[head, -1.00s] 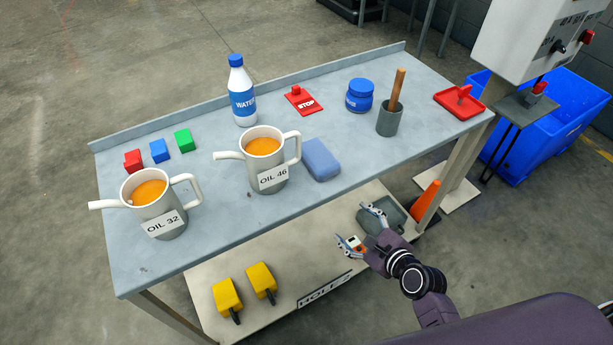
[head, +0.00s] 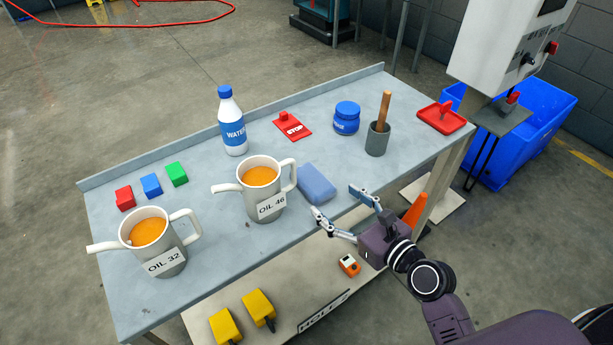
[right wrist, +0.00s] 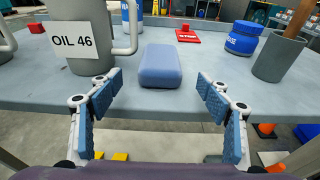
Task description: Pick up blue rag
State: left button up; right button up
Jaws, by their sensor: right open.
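The blue rag (head: 317,184) is a folded, block-like pad lying on the grey table near its front edge, just right of the OIL 46 jug. It also shows in the right wrist view (right wrist: 160,66), straight ahead and centred between the fingers. My right gripper (head: 340,205) is open and empty, just in front of the table's front edge and short of the rag. In the right wrist view its two blue-padded fingers (right wrist: 158,98) are spread wider than the rag. My left gripper is not in view.
The OIL 46 jug (head: 260,190) stands close left of the rag, its handle towards it. The OIL 32 jug (head: 152,240) is farther left. A grey cup with a wooden handle (head: 378,138) and a blue jar (head: 346,118) stand right and behind. Table space right of the rag is clear.

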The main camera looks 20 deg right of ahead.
aim_at(319, 184)
jog(key=shift+w+a+r, duration=0.15)
jog(key=shift+w+r, duration=0.05)
jog(key=shift+w+a, duration=0.15)
jog(key=shift+w, duration=0.2)
jog(key=shift+x, duration=1.2)
jog(key=x, duration=0.3)
jog(key=shift+w+f+p, duration=0.25)
jog(key=shift+f+p, duration=0.05)
jog(key=shift+w, duration=0.25)
jog(key=shift+c, duration=0.4)
jog(key=c, duration=1.2)
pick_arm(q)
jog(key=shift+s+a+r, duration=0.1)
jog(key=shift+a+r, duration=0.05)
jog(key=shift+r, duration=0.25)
pick_arm(e)
jog(key=shift+o, duration=0.2)
